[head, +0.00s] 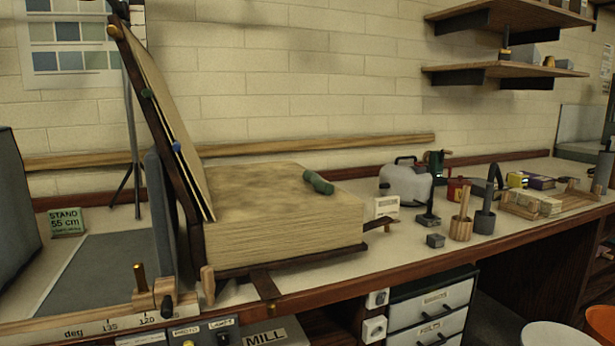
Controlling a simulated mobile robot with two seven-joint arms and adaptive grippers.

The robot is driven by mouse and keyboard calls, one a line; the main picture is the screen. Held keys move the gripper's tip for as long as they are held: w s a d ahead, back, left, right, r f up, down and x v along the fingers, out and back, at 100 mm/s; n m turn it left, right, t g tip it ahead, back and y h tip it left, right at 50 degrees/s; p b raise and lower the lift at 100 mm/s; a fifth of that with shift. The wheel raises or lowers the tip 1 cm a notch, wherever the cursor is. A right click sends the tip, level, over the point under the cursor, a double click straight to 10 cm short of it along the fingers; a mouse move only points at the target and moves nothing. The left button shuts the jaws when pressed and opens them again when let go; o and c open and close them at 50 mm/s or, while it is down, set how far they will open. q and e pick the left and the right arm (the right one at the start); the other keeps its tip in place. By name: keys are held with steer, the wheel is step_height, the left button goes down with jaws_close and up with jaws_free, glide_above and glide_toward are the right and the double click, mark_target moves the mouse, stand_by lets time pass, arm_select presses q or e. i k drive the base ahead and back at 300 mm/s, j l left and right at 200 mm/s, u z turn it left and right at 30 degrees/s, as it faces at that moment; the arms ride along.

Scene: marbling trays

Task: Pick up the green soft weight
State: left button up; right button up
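The green soft weight (318,182) is a short dark green roll. It lies on the top page of a very thick open book (285,215), near the back right part of the page block. Nothing covers it from this view. The book's left board (165,125) stands tilted up to the left, with small green and blue pieces on its edge. Neither of my grippers shows in the head view.
Right of the book, a pale canister (405,183), wooden cup (461,227), dark cup (485,220) and small metal block (435,240) crowd the bench. A green "STAND 55 cm" sign (66,222) stands at left. Shelves (505,69) hang at upper right. Air above the page is clear.

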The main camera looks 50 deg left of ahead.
mark_target(325, 187)
steer(key=i+u, duration=0.45)
steer(key=i+l+u, duration=0.15)
steer(key=u, duration=0.3)
steer(key=i+l+u, duration=0.4)
steer(key=k+j, duration=0.05)
steer(key=j, duration=0.05)
